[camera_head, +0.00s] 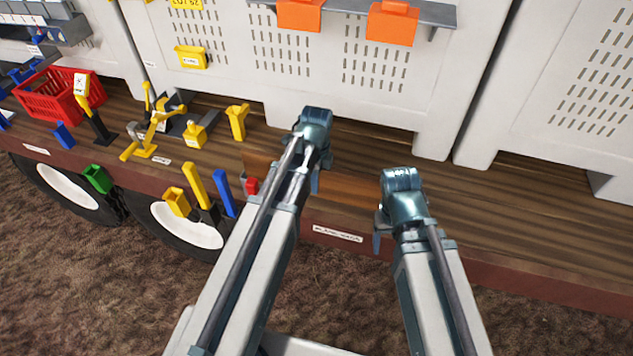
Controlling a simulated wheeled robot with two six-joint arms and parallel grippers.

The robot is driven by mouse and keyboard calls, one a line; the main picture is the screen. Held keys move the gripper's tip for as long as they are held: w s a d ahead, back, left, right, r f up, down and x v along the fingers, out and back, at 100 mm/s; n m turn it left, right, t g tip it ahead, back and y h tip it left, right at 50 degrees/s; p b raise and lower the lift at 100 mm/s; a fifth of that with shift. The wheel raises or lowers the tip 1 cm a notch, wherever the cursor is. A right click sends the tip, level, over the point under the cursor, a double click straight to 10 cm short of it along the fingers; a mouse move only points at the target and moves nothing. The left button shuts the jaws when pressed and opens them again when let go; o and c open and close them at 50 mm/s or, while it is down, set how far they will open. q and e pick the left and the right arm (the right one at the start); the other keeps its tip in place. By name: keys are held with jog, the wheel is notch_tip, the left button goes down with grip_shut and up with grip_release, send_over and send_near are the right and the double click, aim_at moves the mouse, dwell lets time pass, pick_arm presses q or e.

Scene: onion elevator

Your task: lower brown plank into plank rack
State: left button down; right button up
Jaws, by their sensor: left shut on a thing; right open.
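The brown plank (348,190) shows as an orange-brown strip near the front edge of the wooden deck, running behind my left arm toward my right gripper. My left gripper (314,182) is shut on it; the arm hides much of the grip. My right gripper (379,238) is open, beside the plank's right end, and I cannot tell whether it touches. The plank rack is marked by a white label (338,234) on the deck's front edge. The rack itself is mostly hidden, so I cannot tell how far the plank is above or inside it.
A small red block (252,186) sits left of my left arm. Upright yellow (195,184) and blue (226,192) pieces stand further left, with a red crate (58,95) beyond. White perforated cabinets (330,60) close off the back. The deck (530,215) at right is clear.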

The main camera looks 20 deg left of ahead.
pick_arm(q)
jog(key=shift+f+b, duration=3.65)
jog(key=shift+f, duration=0.2)
jog(key=c, duration=0.6)
grip_release()
jog(key=shift+c, duration=0.2)
jog(key=shift+r, duration=0.1)
notch_tip(320, 180, up, 14)
jog(key=p, duration=1.4)
jog(key=shift+f, duration=0.2)
